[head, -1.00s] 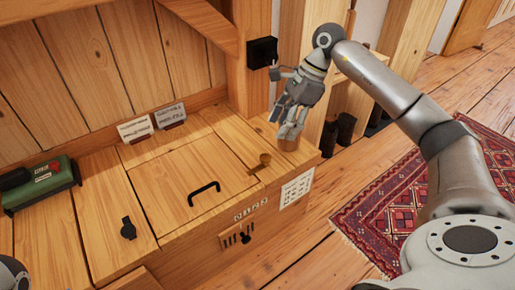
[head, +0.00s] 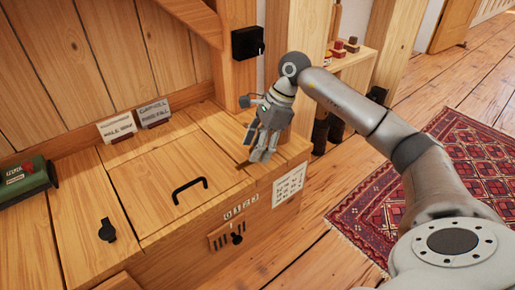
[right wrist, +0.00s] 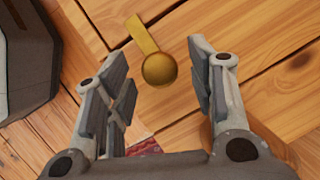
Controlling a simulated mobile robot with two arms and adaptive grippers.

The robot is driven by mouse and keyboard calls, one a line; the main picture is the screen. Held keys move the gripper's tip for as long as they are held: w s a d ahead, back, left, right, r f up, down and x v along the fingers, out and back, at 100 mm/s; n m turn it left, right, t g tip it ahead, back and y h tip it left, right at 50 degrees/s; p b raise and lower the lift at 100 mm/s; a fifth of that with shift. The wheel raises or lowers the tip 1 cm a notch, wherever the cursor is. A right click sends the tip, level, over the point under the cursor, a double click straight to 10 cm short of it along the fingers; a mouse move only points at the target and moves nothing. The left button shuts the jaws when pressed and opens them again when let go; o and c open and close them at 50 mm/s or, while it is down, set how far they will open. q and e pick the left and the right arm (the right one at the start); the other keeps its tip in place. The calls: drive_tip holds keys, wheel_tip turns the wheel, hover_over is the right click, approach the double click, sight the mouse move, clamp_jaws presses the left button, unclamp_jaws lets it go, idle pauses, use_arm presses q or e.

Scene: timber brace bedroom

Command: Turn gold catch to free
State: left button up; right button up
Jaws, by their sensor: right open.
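The gold catch (right wrist: 158,68) shows in the right wrist view as a round knob with a flat arm pointing up and left. It lies on the wooden bench top beside a board seam. My right gripper (right wrist: 160,88) is open, its fingers on either side below the knob, and nothing is gripped. In the head view my right gripper (head: 261,150) points down over the right end of the bench and hides most of the catch. The wooden lid (head: 180,190) with a black handle (head: 190,189) lies flat, to the left of the gripper. My left gripper is out of view.
A black catch (head: 107,231) sits left of the lid. Two small signs (head: 116,127) stand at the back, and a green device (head: 28,184) is at far left. A black box (head: 247,42) is on the post behind my gripper. A red rug (head: 430,190) lies right.

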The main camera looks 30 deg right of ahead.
drive_tip(key=c, duration=1)
